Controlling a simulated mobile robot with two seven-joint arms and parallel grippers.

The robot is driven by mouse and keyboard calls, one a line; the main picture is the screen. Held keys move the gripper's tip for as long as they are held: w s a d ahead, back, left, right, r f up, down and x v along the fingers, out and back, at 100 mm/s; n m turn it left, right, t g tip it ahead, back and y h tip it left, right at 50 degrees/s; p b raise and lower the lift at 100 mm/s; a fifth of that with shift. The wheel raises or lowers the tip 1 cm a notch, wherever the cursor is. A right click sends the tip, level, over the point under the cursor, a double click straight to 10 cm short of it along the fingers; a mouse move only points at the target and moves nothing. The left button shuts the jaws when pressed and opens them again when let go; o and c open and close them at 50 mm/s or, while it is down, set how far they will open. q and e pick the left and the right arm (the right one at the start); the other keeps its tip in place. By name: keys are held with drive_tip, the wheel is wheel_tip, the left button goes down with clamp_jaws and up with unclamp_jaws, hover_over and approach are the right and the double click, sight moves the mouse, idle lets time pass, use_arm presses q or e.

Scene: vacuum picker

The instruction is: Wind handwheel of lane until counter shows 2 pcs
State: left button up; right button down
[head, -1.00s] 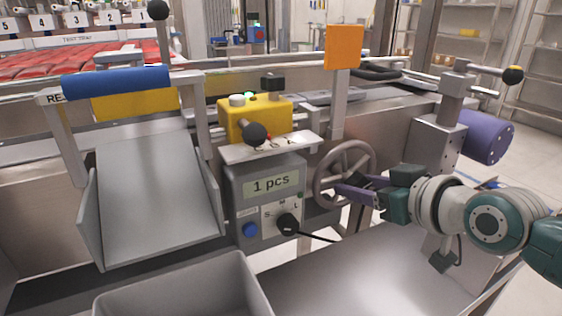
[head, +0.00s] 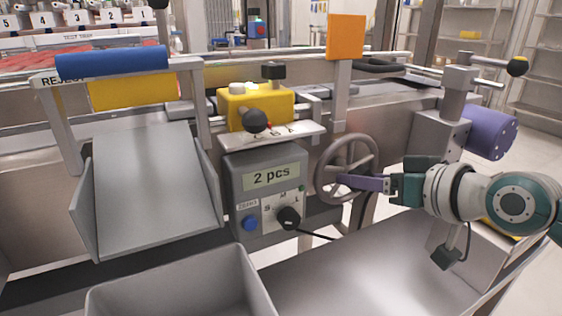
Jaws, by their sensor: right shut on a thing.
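The grey handwheel (head: 347,141) stands to the right of the counter box, below the orange plate. The counter display (head: 271,176) reads "2 pcs". My right gripper (head: 350,181) reaches in from the right and is shut on the lower part of the handwheel; its purple fingers partly cover the wheel there. A black selector knob (head: 288,217) and a blue button (head: 250,223) sit below the display. My left gripper is not in view.
A grey chute (head: 155,190) with a blue roller stands at the left above a grey bin (head: 180,285). A yellow block (head: 262,106) with a black ball knob sits above the counter. A purple cylinder (head: 491,133) juts out at the right.

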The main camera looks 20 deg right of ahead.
drive_tip(key=shift+c, duration=1.2)
unclamp_jaws()
drive_tip(key=p+v, duration=0.3)
drive_tip(key=v, duration=0.7)
drive_tip(key=shift+p, duration=0.35)
